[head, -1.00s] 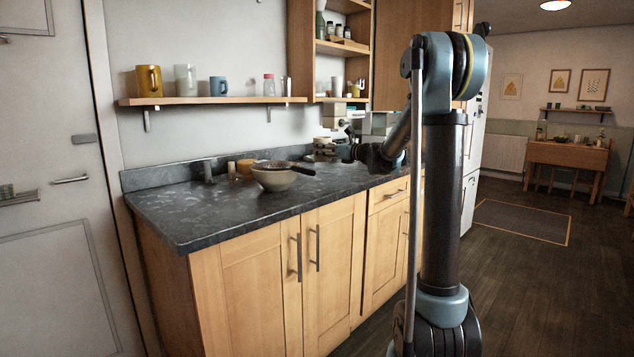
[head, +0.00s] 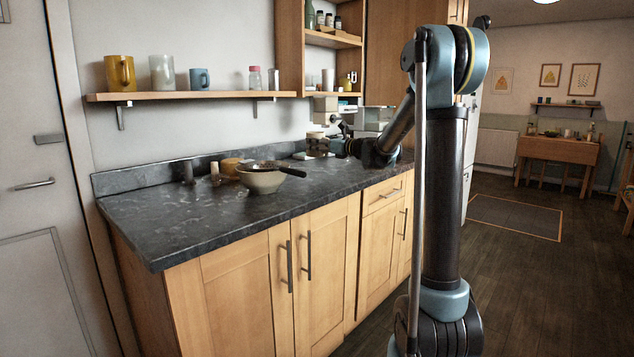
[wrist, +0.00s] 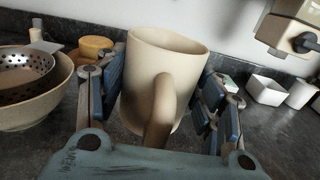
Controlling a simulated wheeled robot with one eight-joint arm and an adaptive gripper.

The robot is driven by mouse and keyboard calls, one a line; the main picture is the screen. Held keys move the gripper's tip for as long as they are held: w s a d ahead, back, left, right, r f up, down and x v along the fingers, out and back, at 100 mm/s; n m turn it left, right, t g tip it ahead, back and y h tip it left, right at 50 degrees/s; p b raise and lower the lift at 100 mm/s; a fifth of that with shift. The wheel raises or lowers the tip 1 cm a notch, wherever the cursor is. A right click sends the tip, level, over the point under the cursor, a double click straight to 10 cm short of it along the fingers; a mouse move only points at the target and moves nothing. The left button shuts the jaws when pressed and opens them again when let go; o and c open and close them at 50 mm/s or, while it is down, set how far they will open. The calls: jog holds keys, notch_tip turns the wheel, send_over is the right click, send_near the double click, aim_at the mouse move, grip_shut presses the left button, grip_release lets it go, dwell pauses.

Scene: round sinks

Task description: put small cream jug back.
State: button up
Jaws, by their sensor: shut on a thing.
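The small cream jug (wrist: 165,85) fills the middle of the wrist view, upright, with its handle towards the camera. My gripper (wrist: 161,76) is shut on it, with blue-padded fingers at its left and right sides. Its underside is hidden, so I cannot tell whether it touches the counter. In the head view my gripper (head: 338,147) is over the far part of the dark counter, and the jug cannot be told clearly there.
A cream bowl (head: 262,181) with a strainer stands on the counter (head: 200,225), left of the jug. A cream machine (wrist: 290,28) and white containers (wrist: 266,90) stand to the right. A wall shelf (head: 190,96) holds mugs and a glass. The counter's front left is clear.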

jog(key=shift+f, duration=4.95)
jog(key=o, duration=1.2)
jog(key=shift+f, duration=0.1)
jog(key=shift+c, duration=0.2)
jog(key=v, duration=1.2)
jog(key=shift+s, duration=0.1)
